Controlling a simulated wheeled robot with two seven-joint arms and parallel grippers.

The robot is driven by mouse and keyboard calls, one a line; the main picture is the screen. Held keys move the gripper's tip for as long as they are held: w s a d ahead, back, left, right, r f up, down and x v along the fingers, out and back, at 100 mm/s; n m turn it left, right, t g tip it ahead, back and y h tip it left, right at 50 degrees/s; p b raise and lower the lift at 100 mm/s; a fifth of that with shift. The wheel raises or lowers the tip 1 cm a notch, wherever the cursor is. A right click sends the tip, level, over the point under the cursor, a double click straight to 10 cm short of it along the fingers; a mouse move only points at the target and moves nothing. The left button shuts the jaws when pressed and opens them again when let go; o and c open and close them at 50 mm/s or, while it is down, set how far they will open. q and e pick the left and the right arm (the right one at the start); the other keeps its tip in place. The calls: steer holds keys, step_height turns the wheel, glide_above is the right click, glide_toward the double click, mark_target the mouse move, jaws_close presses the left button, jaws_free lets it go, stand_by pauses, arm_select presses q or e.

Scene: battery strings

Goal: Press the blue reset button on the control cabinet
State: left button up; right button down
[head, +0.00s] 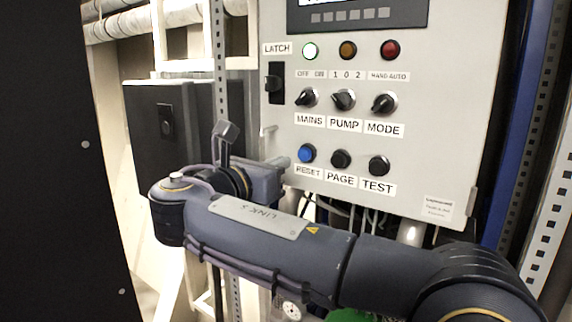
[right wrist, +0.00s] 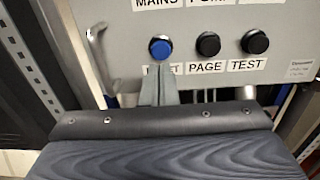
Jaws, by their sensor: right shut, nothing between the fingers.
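The blue reset button (head: 307,153) is on the front of the grey control cabinet (head: 440,90), above the RESET label. It also shows in the right wrist view (right wrist: 160,48). My right gripper (head: 284,163) is just left of the button in the head view, partly behind my wrist. In the right wrist view its fingers (right wrist: 159,72) are shut and empty, with the tips just below the blue button, covering part of the RESET label. I cannot tell whether the tips touch the panel. My left gripper is not in view.
Black PAGE (head: 340,159) and TEST (head: 378,166) buttons sit right of the blue one. Rotary switches (head: 344,99) and three lamps are above. A latch handle (head: 275,83) is at the cabinet's left. Cables hang below the cabinet.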

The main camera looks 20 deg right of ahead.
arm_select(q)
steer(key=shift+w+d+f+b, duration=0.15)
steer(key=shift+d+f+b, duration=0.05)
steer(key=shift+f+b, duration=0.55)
arm_select(e)
steer(key=v, duration=0.7)
steer(key=shift+f, duration=0.15)
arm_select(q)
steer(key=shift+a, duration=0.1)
arm_select(e)
steer(key=shift+a, duration=0.15)
